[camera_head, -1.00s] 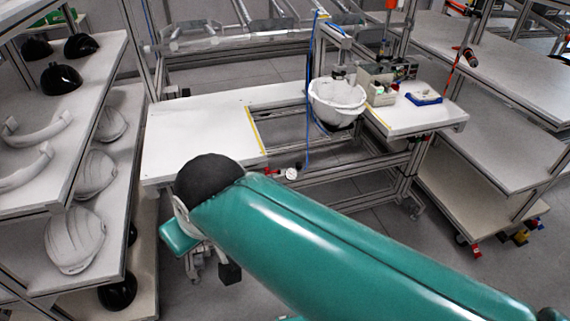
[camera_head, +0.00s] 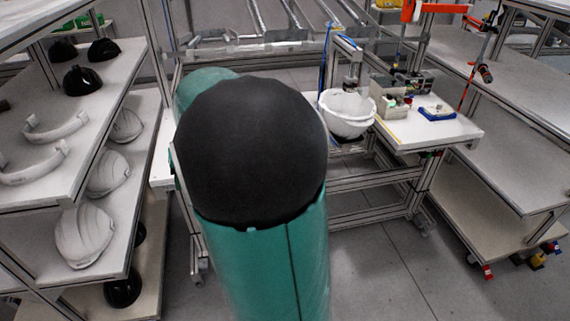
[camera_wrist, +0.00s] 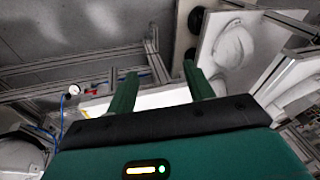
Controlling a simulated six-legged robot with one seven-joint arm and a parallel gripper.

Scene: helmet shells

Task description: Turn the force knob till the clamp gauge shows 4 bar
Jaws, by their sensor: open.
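The clamp gauge (camera_wrist: 74,90) is a small round white dial at the left in the wrist view. Its reading is too small to tell. A small red part (camera_wrist: 91,91), possibly the force knob, sits just right of the dial. My gripper (camera_wrist: 160,69) is open with nothing between its two green fingers. The dial and red part lie to the left of the fingers, apart from them. In the head view my arm hides the gauge and the gripper. A white helmet shell (camera_head: 347,113) hangs at the bench under the clamp.
A shelf rack (camera_head: 84,153) with white and black shells stands at the left. The bench's right top (camera_head: 440,132) bears a grey box (camera_head: 390,99) and a blue item (camera_head: 436,112). Another rack (camera_head: 520,172) stands at the right. Floor (camera_head: 390,265) is open in front of the bench.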

